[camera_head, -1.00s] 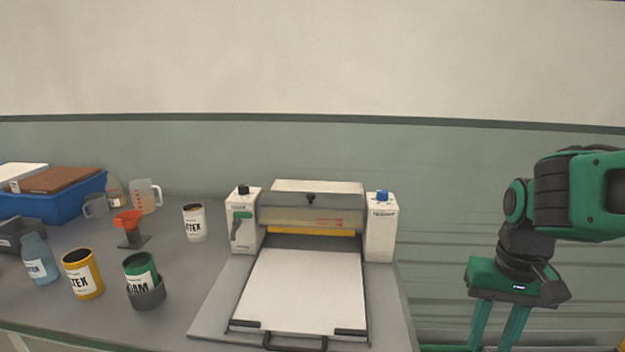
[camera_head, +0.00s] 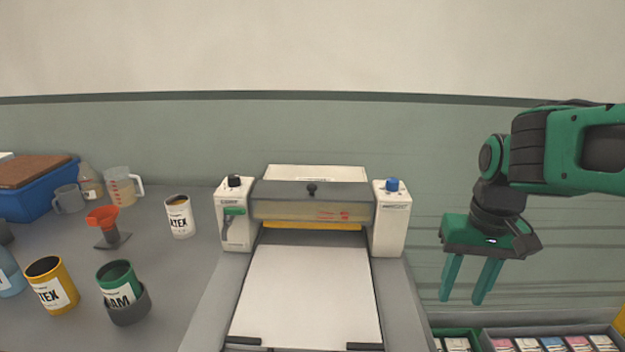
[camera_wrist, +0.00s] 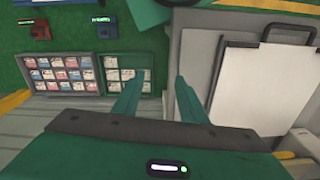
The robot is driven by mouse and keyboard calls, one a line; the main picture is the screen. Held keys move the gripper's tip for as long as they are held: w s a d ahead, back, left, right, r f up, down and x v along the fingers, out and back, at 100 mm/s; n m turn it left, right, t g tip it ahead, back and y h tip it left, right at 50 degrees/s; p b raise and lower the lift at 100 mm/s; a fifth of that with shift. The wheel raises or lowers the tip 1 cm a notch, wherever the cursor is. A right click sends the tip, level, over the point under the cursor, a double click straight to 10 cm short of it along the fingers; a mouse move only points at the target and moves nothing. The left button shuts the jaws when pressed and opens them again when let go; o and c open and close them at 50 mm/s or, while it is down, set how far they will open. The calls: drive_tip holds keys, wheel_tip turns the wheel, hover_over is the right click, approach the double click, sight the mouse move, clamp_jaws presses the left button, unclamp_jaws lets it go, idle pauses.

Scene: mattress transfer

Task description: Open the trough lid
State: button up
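The coating machine stands on the bench, with a grey trough lid (camera_head: 280,189) across its top between two white posts. A dark knob (camera_head: 311,189) sits on the lid, and the lid looks closed. A clear front panel and a yellow strip (camera_head: 312,226) show below it. My gripper (camera_head: 465,303) hangs at the right of the machine, pointing down, open and empty, apart from the lid. In the wrist view, the fingers (camera_wrist: 154,95) are spread with nothing between them; the white plate (camera_wrist: 262,85) of the machine shows at right, and the lid is not clearly seen.
The right post (camera_head: 390,225) has a blue knob on top; the left post (camera_head: 234,220) has a green lever. Cups, cans, a funnel (camera_head: 108,228) and a blue bin (camera_head: 38,200) stand at left. Trays of labelled packets (camera_head: 550,340) lie low at right.

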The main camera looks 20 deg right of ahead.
drive_tip(key=w+a+r+n+t, duration=0.1)
drive_tip(key=w+r+n, duration=0.1)
drive_tip(key=w+r, duration=0.5)
drive_tip(key=n+t+y, duration=0.2)
drive_tip(key=n+t, duration=0.1)
drive_tip(key=n, duration=0.5)
approach(312, 185)
drive_tip(key=x, duration=0.7)
drive_tip(key=shift+w+a+f, duration=0.1)
drive_tip(key=shift+f, duration=0.25)
clamp_jaws()
